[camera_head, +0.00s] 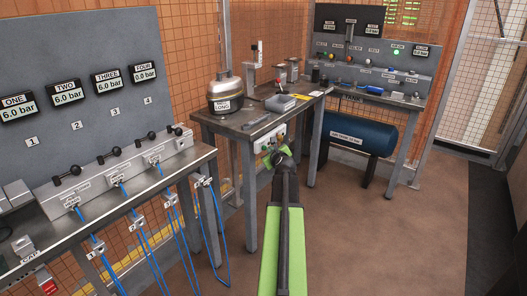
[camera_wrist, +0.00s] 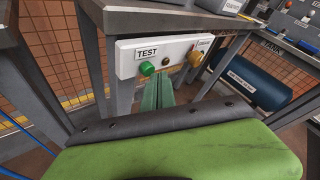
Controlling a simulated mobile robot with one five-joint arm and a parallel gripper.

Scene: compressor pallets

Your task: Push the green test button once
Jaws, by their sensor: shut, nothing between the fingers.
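The green test button (camera_wrist: 147,68) sticks out of a white panel (camera_wrist: 125,62) below a label reading TEST, under the front edge of a workbench. In the head view the panel (camera_head: 259,146) shows only in part behind my arm. My gripper (camera_wrist: 164,76) is shut and empty, its green fingers pointing at the panel. In the wrist view its tips are just right of the button and slightly lower. I see no contact with the button, but the depth gap is hard to tell. My gripper also shows in the head view (camera_head: 277,153), close to the panel.
An amber knob or lamp (camera_wrist: 195,59) sits on the panel right of the button. The workbench (camera_head: 230,128) has legs beside the panel. A blue tank (camera_head: 357,132) stands under the back bench. Blue hoses (camera_head: 133,240) hang at the left. The floor (camera_head: 370,235) at right is clear.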

